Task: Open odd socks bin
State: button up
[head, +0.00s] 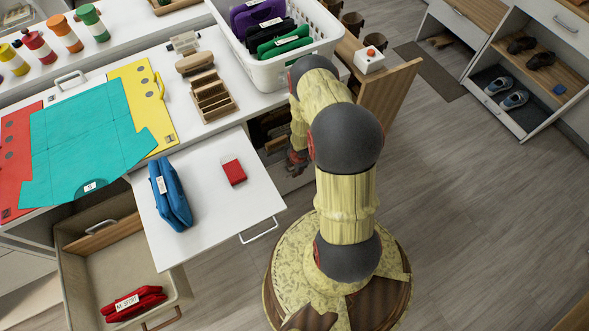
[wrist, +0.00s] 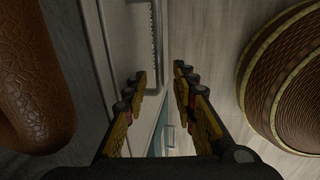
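No label reading odd socks shows in either view, so I cannot tell which bin it is. In the head view, my gripper (head: 298,157) is low beside the cabinet under the white counter, mostly hidden by my arm. In the wrist view, my gripper (wrist: 161,98) has its two fingers apart with nothing between them. A pale front with a metal bar handle (wrist: 157,45) lies beyond the fingers, towards the left. The handle appears apart from the fingers. A tan pulled-out bin (head: 84,282) at lower left holds a red labelled bundle (head: 134,303).
A pulled-out white drawer or shelf (head: 215,205) carries a blue bundle (head: 170,193) and a red block (head: 234,172). An open wooden door (head: 388,98) stands right of my arm. A white basket (head: 270,72) sits on the counter. Floor (head: 480,200) at right is clear.

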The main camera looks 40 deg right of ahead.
jog(key=shift+c, duration=0.6)
grip_shut()
